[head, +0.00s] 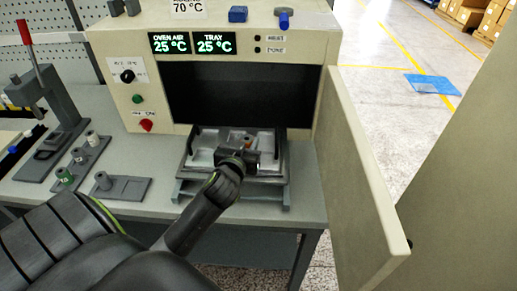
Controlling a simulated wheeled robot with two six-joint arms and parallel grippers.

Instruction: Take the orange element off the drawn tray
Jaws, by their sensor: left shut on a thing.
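The drawn tray (203,158) sticks out of the front of the oven, with light grey compartments and a dark frame. My left gripper (249,155) is over the right half of the tray, shut on the orange element (248,141). Only a small orange-brown part of the element shows behind the fingers. I cannot tell whether it still touches the tray. My right gripper is not in view.
The oven door (362,185) stands open on the right, close to the tray.

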